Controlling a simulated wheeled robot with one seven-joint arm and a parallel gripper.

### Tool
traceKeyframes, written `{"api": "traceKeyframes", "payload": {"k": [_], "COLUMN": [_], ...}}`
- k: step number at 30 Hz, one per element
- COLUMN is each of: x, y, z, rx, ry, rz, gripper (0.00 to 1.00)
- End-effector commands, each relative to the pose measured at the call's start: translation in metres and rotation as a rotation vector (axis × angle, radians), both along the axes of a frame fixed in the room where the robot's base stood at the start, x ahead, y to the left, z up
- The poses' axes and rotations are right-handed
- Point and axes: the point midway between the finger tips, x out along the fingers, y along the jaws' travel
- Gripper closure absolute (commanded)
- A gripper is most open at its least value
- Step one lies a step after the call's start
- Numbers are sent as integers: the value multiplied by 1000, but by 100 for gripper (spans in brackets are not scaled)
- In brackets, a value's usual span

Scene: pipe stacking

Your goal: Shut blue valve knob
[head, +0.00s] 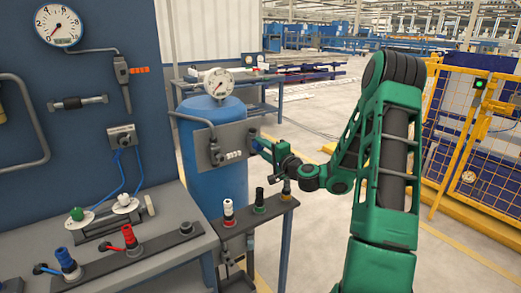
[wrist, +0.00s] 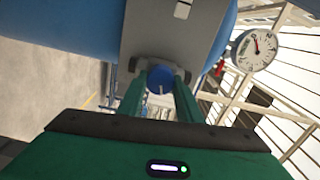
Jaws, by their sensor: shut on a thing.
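The blue valve knob (wrist: 160,78) is round with a pale line on its face. In the wrist view it sits between the two green fingers of my gripper (wrist: 160,96), which are shut on it from both sides. The knob is in front of a grey plate (wrist: 168,35) on a blue tank. In the head view my green gripper (head: 263,147) reaches the right end of the grey plate (head: 229,143) on the blue tank (head: 213,180). The knob is mostly hidden there by my gripper.
A round gauge (head: 215,83) stands on top of the tank. A grey workbench (head: 130,235) is at the left. A yellow fence (head: 470,150) is at the right.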

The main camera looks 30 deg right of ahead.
Motion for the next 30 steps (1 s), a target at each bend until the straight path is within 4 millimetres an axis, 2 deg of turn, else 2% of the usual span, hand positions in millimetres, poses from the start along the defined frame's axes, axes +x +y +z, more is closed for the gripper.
{"api": "traceKeyframes", "payload": {"k": [6,15,30], "x": [-1,-1,-1], "y": [-2,-2,-2], "z": [-3,-4,-5], "rx": [173,332,394], "ry": [10,17,21], "rz": [-5,-6,-6], "gripper": [91,91,91]}}
